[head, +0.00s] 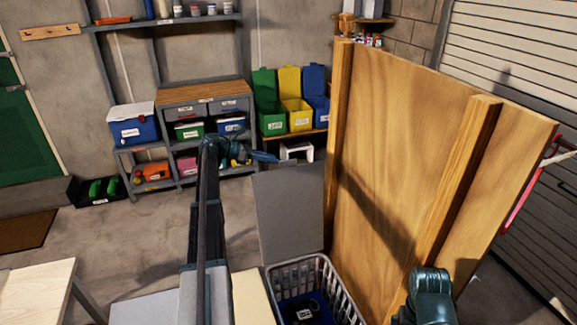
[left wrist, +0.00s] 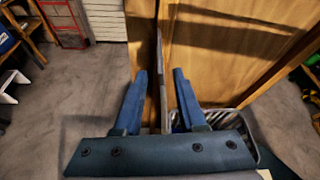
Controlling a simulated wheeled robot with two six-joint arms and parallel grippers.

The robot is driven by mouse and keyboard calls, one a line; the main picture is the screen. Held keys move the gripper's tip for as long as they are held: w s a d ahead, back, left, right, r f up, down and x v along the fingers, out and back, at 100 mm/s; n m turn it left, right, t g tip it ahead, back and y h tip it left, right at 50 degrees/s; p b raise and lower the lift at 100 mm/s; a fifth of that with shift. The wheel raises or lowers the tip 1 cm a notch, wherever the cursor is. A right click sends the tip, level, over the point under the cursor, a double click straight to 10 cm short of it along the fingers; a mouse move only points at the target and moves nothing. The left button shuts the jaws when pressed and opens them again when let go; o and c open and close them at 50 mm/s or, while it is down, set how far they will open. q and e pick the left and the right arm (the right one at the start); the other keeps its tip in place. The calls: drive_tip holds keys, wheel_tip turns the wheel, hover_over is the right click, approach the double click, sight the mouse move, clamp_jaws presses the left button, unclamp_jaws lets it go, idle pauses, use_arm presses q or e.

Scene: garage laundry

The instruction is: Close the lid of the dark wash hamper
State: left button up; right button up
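The wash hamper (head: 345,297) is a grey lattice basket at the bottom centre of the head view, with dark cloth (head: 300,308) and a white tag inside. Its flat dark grey lid (head: 290,215) stands open, roughly upright, at the basket's far left side. My left gripper (head: 264,157) is at the lid's top edge. In the left wrist view the lid (left wrist: 161,85) shows edge-on between the blue fingers of my left gripper (left wrist: 161,73). The fingers are apart, with gaps beside the lid. My right arm shows at the lower right; its gripper is out of sight.
A tall wooden panel (head: 395,150) stands close right of the hamper. Shelves with bins (head: 205,125) line the back wall. A pale table (head: 35,290) is at the lower left. Open floor (head: 120,235) lies left of my left arm.

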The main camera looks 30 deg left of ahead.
sight(288, 160)
use_arm(q)
drive_tip(key=b+x, duration=0.2)
drive_tip(key=x, duration=0.6)
clamp_jaws()
drive_tip(key=shift+a, duration=0.1)
idle(1.2)
